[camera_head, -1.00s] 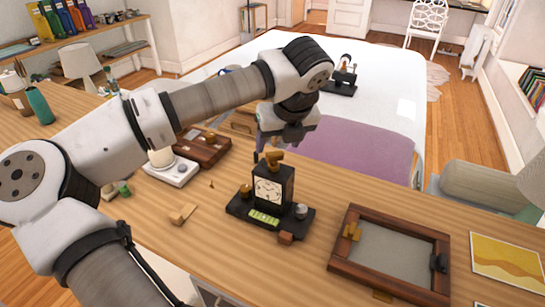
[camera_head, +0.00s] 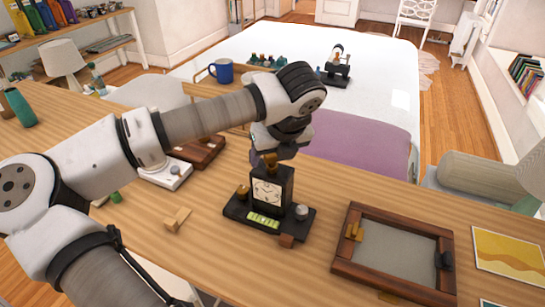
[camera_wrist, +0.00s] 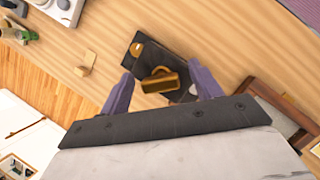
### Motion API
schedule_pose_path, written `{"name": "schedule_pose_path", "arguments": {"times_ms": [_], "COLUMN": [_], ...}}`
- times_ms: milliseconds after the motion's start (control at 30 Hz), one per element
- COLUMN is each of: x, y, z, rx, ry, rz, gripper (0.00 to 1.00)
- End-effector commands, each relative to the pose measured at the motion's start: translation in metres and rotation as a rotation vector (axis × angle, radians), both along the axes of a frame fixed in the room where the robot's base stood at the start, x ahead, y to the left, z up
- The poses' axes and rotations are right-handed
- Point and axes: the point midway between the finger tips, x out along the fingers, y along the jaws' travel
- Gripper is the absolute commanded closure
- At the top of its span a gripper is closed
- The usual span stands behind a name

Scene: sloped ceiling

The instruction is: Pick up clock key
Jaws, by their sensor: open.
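A small black clock (camera_head: 268,190) with a white face stands on a dark base on the wooden desk. A brass piece (camera_head: 271,160) that looks like the clock key sits on top of it. In the wrist view this brass piece (camera_wrist: 163,80) lies between my two fingers, with the dark clock (camera_wrist: 150,58) below. My gripper (camera_wrist: 163,74) is open, with a purple finger on each side of the brass piece and gaps showing. In the head view my wrist is just above and behind the clock, and the fingers are mostly hidden.
A wooden frame tray (camera_head: 345,262) lies right of the clock. A small wooden block (camera_head: 177,220) lies to the left. A white device (camera_head: 165,174) and a brown box (camera_head: 200,152) stand further left. A blue mug (camera_head: 222,70) stands behind my arm.

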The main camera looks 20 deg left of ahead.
Motion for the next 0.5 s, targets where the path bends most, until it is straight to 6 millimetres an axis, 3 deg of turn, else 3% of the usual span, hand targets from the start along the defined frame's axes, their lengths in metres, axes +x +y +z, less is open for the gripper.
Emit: {"name": "schedule_pose_path", "arguments": {"times_ms": [67, 367, 500], "x": [0.0001, 0.0001, 0.0002], "y": [0.0001, 0.0001, 0.0001], "z": [0.0000, 0.0002, 0.0003], "rx": [0.000, 0.000, 0.000], "ry": [0.000, 0.000, 0.000], "rz": [0.000, 0.000, 0.000], "gripper": [0.43, 0.82, 0.84]}}
